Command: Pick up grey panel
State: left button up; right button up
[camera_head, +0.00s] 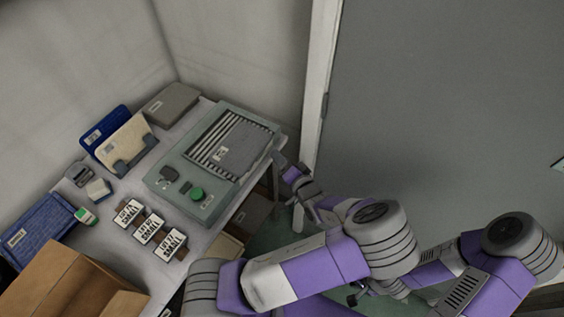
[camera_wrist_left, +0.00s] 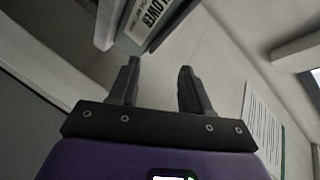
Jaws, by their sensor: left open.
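A grey panel (camera_head: 241,147) with a small white label lies flat on the striped top of a grey-green device (camera_head: 160,180) on the table. Another grey, box-like piece (camera_head: 172,103) with a label lies at the back of the table. My left gripper (camera_head: 285,165) is at the right edge of the device, apart from the panel. In the left wrist view its two fingers (camera_wrist_left: 157,85) are spread with nothing between them. A grey-green edge with a label reading "LOWER" (camera_wrist_left: 150,16) is just beyond the fingertips. My right gripper is mostly hidden behind my left arm.
Blue (camera_head: 105,128) and cream (camera_head: 125,142) panels stand in a holder at the back left. Several labelled cards (camera_head: 150,229) lie before the device. A blue tray (camera_head: 38,230) and a cardboard box (camera_head: 65,283) are at the left. A door stands at the right.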

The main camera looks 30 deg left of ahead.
pick_arm(q)
jog(key=shift+a, duration=0.15)
jog(key=b+x, duration=0.2)
jog(key=x, duration=0.5)
dwell(0.3)
jog(key=shift+w+a+f, duration=0.1)
jog(key=shift+w, duration=0.05)
grip_shut()
